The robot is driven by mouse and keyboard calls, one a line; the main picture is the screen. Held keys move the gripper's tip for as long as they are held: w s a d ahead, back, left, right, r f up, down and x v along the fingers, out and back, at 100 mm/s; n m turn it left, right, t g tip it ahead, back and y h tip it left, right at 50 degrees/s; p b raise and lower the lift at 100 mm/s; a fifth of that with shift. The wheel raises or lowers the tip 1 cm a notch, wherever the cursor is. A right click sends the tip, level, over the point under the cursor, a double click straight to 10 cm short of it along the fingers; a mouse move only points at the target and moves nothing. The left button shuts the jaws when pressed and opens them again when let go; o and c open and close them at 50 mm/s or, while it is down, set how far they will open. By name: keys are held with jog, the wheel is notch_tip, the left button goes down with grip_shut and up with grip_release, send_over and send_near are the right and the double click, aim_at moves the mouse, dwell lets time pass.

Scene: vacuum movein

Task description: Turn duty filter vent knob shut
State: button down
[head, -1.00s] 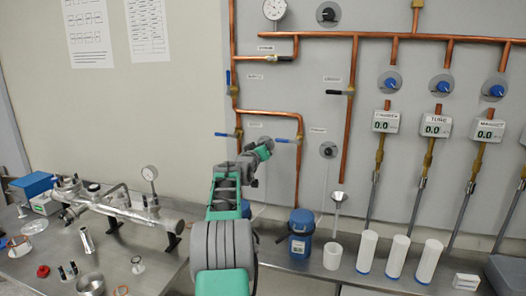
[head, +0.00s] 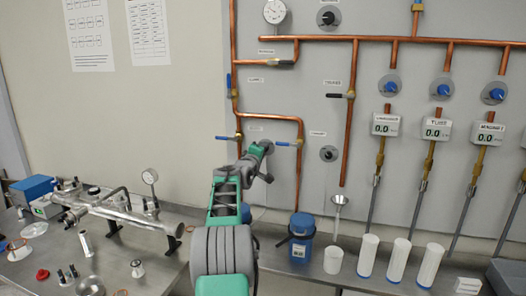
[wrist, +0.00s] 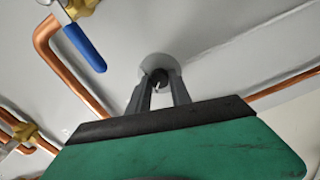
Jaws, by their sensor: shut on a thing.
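My gripper (wrist: 159,90) is shut on a small dark knob (wrist: 159,76) in the wrist view. The knob stands out from a round grey plate (wrist: 166,62) on the wall, and the fingers close from both sides of it. In the head view my gripper (head: 267,147) is at the wall, below a small label (head: 255,128) and inside the bend of a copper pipe. The arm hides the knob there. The label is too small to read, so I cannot tell the knob's name or its angle.
A blue lever handle (wrist: 85,47) and a bent copper pipe (wrist: 48,40) lie close beside the gripper. Another dark knob (head: 329,153) is to the right. Below stand a blue container (head: 300,238) and a bench with a metal apparatus (head: 125,212).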

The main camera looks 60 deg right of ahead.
jog(key=shift+n, duration=0.5)
jog(key=c, duration=1.2)
grip_release()
jog(key=shift+o, duration=0.2)
jog(key=s+a+b, duration=0.1)
jog(key=a+b, duration=0.1)
jog(key=a, duration=0.5)
jog(key=shift+a+b, duration=0.3)
jog(key=shift+a, duration=0.05)
